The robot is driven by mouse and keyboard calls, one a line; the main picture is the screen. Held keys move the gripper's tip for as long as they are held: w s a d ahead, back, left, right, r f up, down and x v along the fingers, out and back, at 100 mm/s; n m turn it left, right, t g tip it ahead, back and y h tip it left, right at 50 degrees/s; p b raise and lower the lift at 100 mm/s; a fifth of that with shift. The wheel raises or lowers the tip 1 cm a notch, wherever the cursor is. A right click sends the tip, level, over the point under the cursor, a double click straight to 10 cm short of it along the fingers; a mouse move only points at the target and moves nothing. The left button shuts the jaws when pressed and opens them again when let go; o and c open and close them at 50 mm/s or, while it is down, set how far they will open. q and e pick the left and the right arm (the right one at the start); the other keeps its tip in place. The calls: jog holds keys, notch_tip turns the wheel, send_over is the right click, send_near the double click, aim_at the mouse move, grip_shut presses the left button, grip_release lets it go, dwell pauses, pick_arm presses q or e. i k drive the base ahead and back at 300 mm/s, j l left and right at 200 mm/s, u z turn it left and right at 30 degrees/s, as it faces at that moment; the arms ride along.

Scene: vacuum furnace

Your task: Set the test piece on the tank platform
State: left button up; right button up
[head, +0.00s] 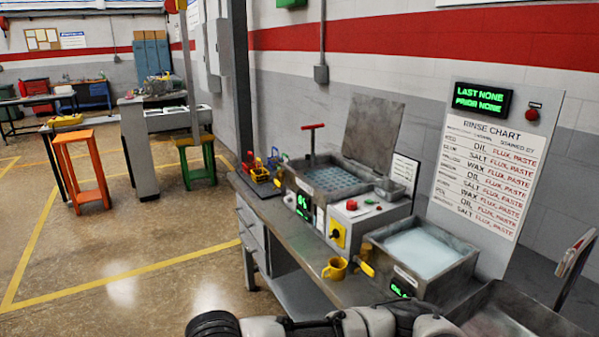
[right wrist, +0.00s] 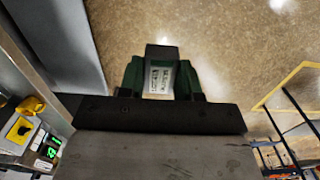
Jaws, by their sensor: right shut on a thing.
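The test piece (right wrist: 162,53), a dark grey block with a white printed label, is in the right wrist view. My right gripper (right wrist: 160,80) is shut on it, with a dark green finger on each side. Behind it shows only floor. On the bench in the head view stands an open tank (head: 290,180) with a raised grey lid (head: 373,128). A blue-grey perforated platform (head: 330,178) shows inside it, and a red T-handle (head: 312,127) rises at its back left. My left gripper is not in view.
A rinse chart (head: 490,165) stands behind.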

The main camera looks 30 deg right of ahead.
aim_at(336, 182)
jog(key=i+z, duration=0.1)
jog(key=i, duration=0.45)
jog(key=i+j+z, duration=0.1)
jog(key=i, duration=0.45)
jog(key=i+j+z, duration=0.1)
jog(key=i, duration=0.5)
jog(key=i+z, duration=0.25)
jog(key=z, duration=0.15)
jog(key=i+j+z, duration=0.2)
jog(key=z, duration=0.2)
jog(key=i+j+z, duration=0.25)
jog(key=z, duration=0.15)
jog(key=i+j+z, duration=0.15)
jog(key=j+z, duration=0.25)
jog(key=i+j+z, duration=0.15)
jog(key=z, duration=0.25)
